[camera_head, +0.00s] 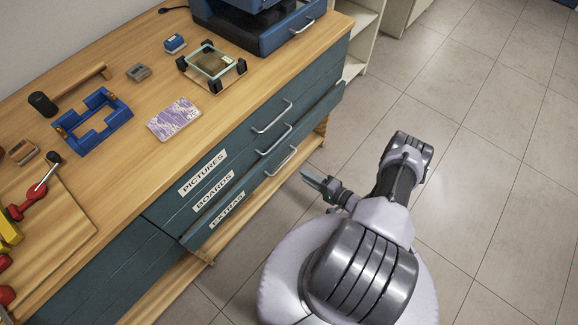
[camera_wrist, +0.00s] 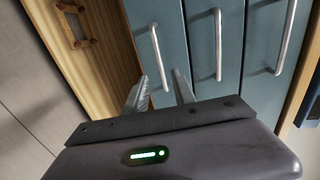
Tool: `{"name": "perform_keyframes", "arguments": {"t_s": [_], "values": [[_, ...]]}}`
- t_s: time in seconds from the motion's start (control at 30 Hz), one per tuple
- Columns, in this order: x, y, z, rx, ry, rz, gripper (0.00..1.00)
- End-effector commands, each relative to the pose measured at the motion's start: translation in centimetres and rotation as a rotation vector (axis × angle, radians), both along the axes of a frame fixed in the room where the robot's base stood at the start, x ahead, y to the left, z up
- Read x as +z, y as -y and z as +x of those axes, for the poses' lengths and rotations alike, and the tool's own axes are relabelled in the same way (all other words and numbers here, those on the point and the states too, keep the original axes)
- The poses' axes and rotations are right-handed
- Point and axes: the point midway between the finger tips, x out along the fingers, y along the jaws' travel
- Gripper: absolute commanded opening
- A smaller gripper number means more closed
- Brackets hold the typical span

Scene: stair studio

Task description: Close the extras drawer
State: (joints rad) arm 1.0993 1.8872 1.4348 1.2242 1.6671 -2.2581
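The extras drawer (camera_head: 240,213) is the lowest of three teal drawers, with a white EXTRAS label and a metal bar handle (camera_head: 281,161). Its front appears to stand out slightly from the drawers above; how far is hard to tell. In the wrist view its front (camera_wrist: 152,14) is the leftmost teal panel, with the handle (camera_wrist: 156,50) upright. My gripper (camera_head: 318,183) is to the right of this handle in the head view, apart from it and empty. In the wrist view my fingers (camera_wrist: 160,82) are apart, with the handle's lower end between them in the picture.
The boards drawer (camera_head: 235,178) and pictures drawer (camera_head: 225,150) above look shut. A wooden lower shelf (camera_head: 170,290) runs beneath. The worktop (camera_head: 110,165) holds a blue frame (camera_head: 92,120), a patterned card (camera_head: 173,118) and tools. Tiled floor (camera_head: 490,150) is clear at right.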

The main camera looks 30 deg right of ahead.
Motion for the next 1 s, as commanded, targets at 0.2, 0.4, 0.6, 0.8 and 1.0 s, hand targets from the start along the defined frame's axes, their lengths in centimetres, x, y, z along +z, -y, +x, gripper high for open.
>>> {"name": "perform_keyframes", "arguments": {"t_s": [0.2, 0.4, 0.6, 0.8, 1.0], "values": [[-1.7, -2.2, 5.8, 0.006, 0.001, -0.002, 0.32], [-2.1, -3.1, 8.7, 0.001, 0.001, -0.002, 0.32], [-2.0, -3.3, 9.4, -0.001, 0.0, 0.0, 0.32], [-2.0, -3.3, 9.3, -0.001, -0.001, -0.001, 0.22], [-2.0, -3.3, 9.3, -0.001, -0.001, -0.001, 0.0]]}}
